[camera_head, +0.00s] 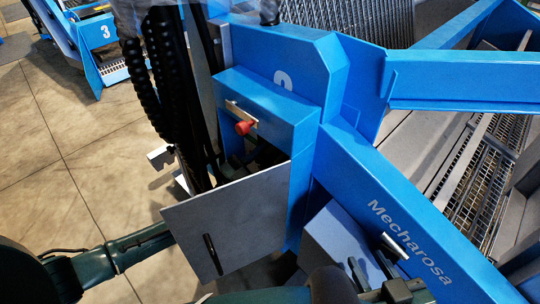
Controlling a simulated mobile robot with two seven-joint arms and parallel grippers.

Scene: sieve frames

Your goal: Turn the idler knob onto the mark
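The idler knob (245,127) is red and sits on a small pale plate (238,112) on the upper front of the blue machine housing (268,98). I cannot make out a mark on the plate at this size. My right gripper (371,268) is at the bottom right, below and well away from the knob. Its two dark fingers stand apart with nothing seen between them.
The grey door panel (240,215) with a black handle (212,254) hangs open below the knob. Black hoses (165,80) run down left of the housing. Tiled floor (65,150) is clear at left.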

